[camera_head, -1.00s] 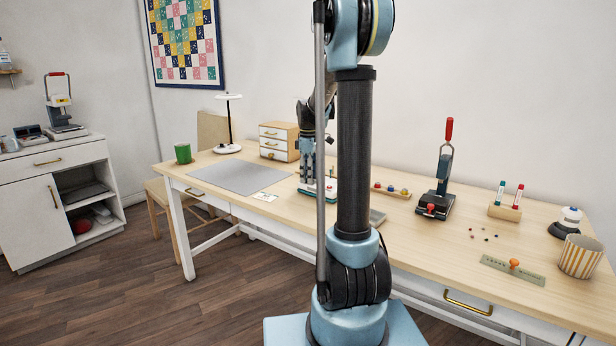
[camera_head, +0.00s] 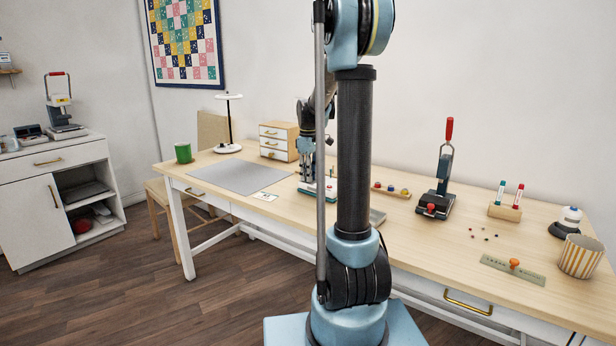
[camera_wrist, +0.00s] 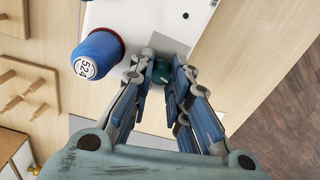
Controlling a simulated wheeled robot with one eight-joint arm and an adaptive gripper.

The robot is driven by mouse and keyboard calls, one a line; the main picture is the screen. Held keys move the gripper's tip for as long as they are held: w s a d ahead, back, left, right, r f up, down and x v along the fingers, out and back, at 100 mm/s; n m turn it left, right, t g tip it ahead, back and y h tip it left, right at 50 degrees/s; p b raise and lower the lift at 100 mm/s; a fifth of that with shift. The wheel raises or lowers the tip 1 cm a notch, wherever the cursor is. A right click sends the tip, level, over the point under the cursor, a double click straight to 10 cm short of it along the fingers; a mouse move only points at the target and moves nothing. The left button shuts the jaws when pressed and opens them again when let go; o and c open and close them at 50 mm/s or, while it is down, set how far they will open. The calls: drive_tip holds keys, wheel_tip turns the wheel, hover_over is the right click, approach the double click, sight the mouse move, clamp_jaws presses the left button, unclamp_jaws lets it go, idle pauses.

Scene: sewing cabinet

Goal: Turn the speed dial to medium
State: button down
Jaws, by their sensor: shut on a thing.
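The white sewing machine (camera_head: 331,186) stands on the wooden table, largely hidden behind my arm in the head view. In the wrist view its white body (camera_wrist: 140,14) carries a blue spool (camera_wrist: 97,54) marked 524. A small dark teal dial (camera_wrist: 160,72) sits between the tips of my gripper (camera_wrist: 158,78), which is shut on it. In the head view my gripper (camera_head: 306,179) points down at the machine. The dial's markings and pointer are hidden by the fingers, so I cannot tell its setting.
A grey mat (camera_head: 228,176) and a small drawer box (camera_head: 279,141) are left of the machine. A rack with coloured spools (camera_head: 391,190) and a red-handled press (camera_head: 438,190) stand right. Wooden pegs (camera_wrist: 22,90) show left in the wrist view.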

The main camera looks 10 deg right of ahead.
drive_tip(key=m, duration=1.1)
drive_tip(key=shift+m, duration=2.1)
drive_tip(key=c, duration=1.5)
unclamp_jaws()
drive_tip(key=shift+o, duration=0.2)
wheel_tip(320, 180, up, 12)
